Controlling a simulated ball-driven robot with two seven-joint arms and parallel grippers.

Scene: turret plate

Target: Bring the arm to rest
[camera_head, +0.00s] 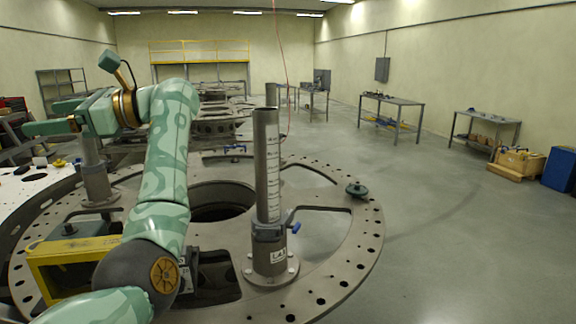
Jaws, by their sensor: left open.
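My left arm, in green camouflage colours, rises from the bottom left of the head view and bends at the top towards the left. My left gripper (46,116) is at the upper left, pointing left, with its two green fingers apart. I see nothing between them. It appears raised above the large round turret plate (362,236), clear of the posts. My right arm and gripper are not in view.
A tall grey post (267,165) with scale marks stands on the plate, right of my arm. A shorter post (95,172) stands at the left.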

